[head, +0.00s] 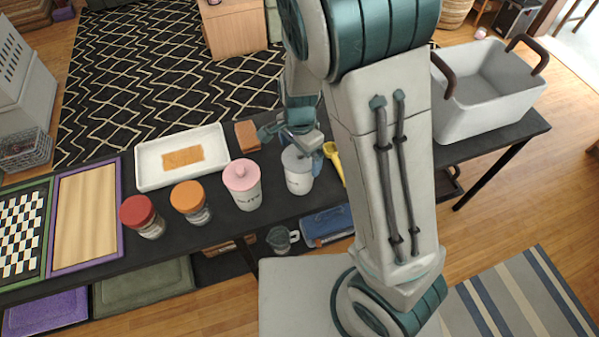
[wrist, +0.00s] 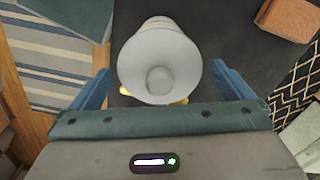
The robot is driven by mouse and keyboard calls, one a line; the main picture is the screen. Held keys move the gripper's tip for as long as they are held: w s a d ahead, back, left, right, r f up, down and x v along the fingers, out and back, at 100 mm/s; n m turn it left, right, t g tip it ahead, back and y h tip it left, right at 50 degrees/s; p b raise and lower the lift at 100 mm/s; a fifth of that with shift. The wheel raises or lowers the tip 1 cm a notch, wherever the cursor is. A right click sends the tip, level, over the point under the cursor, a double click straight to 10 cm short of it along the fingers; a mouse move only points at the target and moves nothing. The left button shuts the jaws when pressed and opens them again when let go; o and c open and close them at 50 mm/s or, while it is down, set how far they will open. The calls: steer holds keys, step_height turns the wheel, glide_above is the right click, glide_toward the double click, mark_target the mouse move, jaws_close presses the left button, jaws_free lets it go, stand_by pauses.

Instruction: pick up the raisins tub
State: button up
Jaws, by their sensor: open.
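A white tub with a grey lid and knob (head: 298,176) stands upright on the dark table in the head view. In the wrist view the grey-lidded tub (wrist: 160,62) is seen from above, between my two blue fingers. My gripper (head: 292,137) is open over this tub; whether the fingers touch it I cannot tell. A second white tub with a pink lid (head: 242,187) stands just to its left, with dark lettering. I cannot read either label surely, so I cannot tell which tub holds raisins.
Jars with orange (head: 190,202) and red (head: 141,217) lids stand farther left. A white tray (head: 153,173), a brown block (head: 246,135) and a yellow item (head: 334,160) lie near the tubs. A grey basket (head: 490,95) sits at the table's right end.

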step_height(320, 180, down, 2)
steer(key=shift+f, duration=0.15)
steer(key=c, duration=1.9)
steer(key=shift+r, duration=0.2)
steer(key=shift+c, duration=0.2)
step_height(320, 180, up, 4)
steer(key=shift+w+r, duration=0.1)
steer(key=s+d+r+n+b, duration=0.2)
steer(key=s+d+r+n, duration=0.3)
steer(key=d, duration=0.5)
steer(key=shift+s+r+n, duration=0.4)
steer(key=shift+s+r, duration=0.15)
steer(key=shift+r, duration=0.2)
